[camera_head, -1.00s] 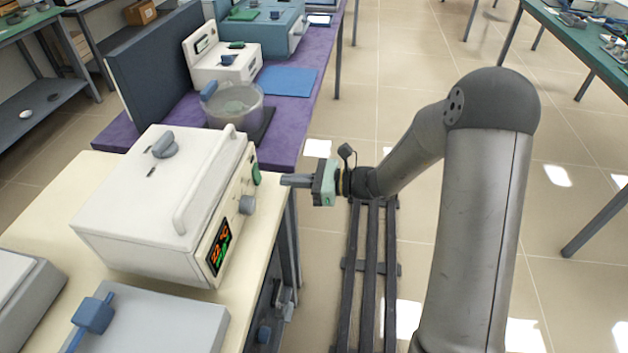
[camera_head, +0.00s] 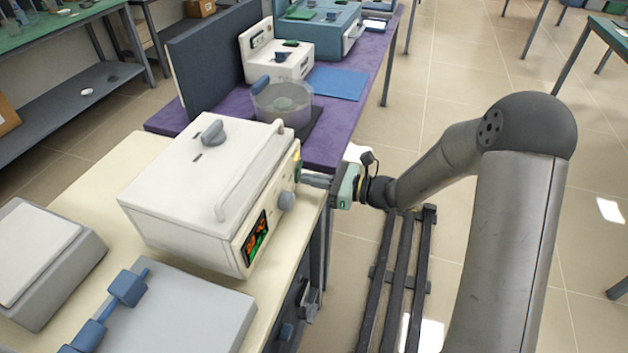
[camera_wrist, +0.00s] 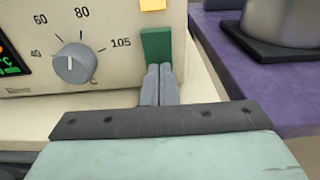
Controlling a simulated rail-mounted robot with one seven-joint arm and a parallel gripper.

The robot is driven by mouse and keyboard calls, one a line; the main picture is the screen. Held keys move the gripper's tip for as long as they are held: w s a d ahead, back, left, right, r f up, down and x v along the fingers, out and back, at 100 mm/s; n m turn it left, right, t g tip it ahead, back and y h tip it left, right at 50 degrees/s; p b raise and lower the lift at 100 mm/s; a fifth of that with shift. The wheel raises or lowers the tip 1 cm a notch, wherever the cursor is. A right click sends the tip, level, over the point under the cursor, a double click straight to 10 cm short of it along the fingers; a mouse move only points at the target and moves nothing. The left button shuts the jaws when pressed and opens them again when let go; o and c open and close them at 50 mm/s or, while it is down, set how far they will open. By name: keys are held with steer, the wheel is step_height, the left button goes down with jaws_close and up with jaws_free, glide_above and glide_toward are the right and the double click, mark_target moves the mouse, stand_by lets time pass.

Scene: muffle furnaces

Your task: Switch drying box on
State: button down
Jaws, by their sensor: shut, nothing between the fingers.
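The drying box (camera_head: 205,190) is a white box with a lid handle, standing on the cream bench. Its front panel in the wrist view (camera_wrist: 100,22) has a grey dial (camera_wrist: 74,63) marked 60, 80 and 105, and a lit display (camera_wrist: 10,55); the display (camera_head: 255,236) also shows in the head view. A green switch (camera_wrist: 156,43) sits at the panel's right end, with a small orange-yellow piece (camera_wrist: 152,4) above it. My gripper (camera_wrist: 159,70) is shut and empty, its fingertips at the lower part of the green switch. I cannot tell whether they touch it.
A pale balance-like box (camera_head: 45,255) and a grey flat device with blue parts (camera_head: 180,310) share the cream bench (camera_head: 105,190). Beyond, a purple bench (camera_head: 335,135) holds a clear round vessel (camera_head: 283,103) and a white device (camera_head: 275,55).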

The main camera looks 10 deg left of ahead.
steer(key=s+d+f, duration=0.1)
steer(key=s+d, duration=0.1)
steer(key=d, duration=1.1)
steer(key=shift+s+d+f, duration=0.2)
steer(key=shift+d+f, duration=0.15)
steer(key=shift+d, duration=0.05)
steer(key=s+a+r+n+g+h+p, duration=0.1)
steer(key=s+r+n+g+h+p, duration=0.1)
steer(key=s+r+n+g+h, duration=0.25)
steer(key=s+r+n+g+h+p, duration=0.1)
steer(key=s+r+n+h+p, duration=0.15)
steer(key=s+n, duration=0.4)
steer(key=s+d+r+n+t+h+p, duration=0.3)
steer(key=s+d+r+n+h+p, duration=0.3)
steer(key=s+d+r+n+h, duration=0.3)
steer(key=s+d, duration=0.1)
steer(key=s, duration=0.3)
steer(key=shift+d+r+h, duration=0.15)
steer(key=shift+d+h, duration=0.15)
steer(key=shift+d, duration=0.1)
